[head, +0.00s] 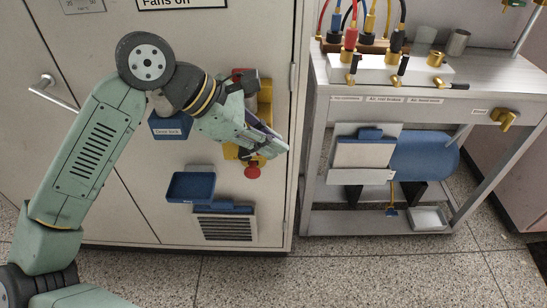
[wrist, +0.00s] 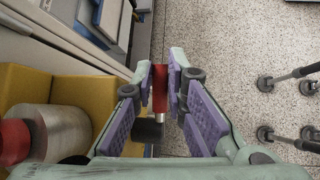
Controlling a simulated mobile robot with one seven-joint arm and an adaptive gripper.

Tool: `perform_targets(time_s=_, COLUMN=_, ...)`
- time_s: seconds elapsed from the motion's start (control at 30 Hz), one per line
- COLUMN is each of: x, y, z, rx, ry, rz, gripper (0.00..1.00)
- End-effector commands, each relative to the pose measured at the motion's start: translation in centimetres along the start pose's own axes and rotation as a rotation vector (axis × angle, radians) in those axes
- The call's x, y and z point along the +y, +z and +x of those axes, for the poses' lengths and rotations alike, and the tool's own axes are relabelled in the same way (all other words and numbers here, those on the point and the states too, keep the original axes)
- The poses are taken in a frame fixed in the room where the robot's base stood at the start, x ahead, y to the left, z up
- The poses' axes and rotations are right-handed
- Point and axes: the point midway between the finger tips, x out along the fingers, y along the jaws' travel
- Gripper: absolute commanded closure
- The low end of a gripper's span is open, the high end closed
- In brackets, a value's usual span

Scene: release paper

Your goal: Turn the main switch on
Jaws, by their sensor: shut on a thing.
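A yellow switch box (head: 265,97) is on the front of the grey cabinet, partly hidden by my gripper in the head view. It also shows in the wrist view (wrist: 60,85). My gripper (head: 274,148) is in front of the box's lower part. In the wrist view, my gripper (wrist: 161,78) has its purple-padded fingers around a narrow red handle (wrist: 160,90) with a silver end, and is shut on it. No label on this handle can be read. A round red button (head: 252,172) sits just below my gripper in the head view.
Blue trays (head: 190,187) and a vent grille (head: 226,228) are on the cabinet below and left of the box. A metal bench (head: 330,105) with cables and plugs stands to the right. Speckled floor (head: 350,265) is clear in front.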

Motion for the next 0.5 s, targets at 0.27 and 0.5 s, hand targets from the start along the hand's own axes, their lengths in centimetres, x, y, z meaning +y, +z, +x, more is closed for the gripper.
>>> perform_targets(time_s=0.27, x=0.1, y=-1.0, z=-0.9, rx=-0.265, ry=0.021, rz=-0.049, gripper=1.0)
perform_targets(time_s=0.5, x=0.3, y=-1.6, z=-2.2, rx=-0.489, ry=0.037, rz=-0.09, gripper=1.0)
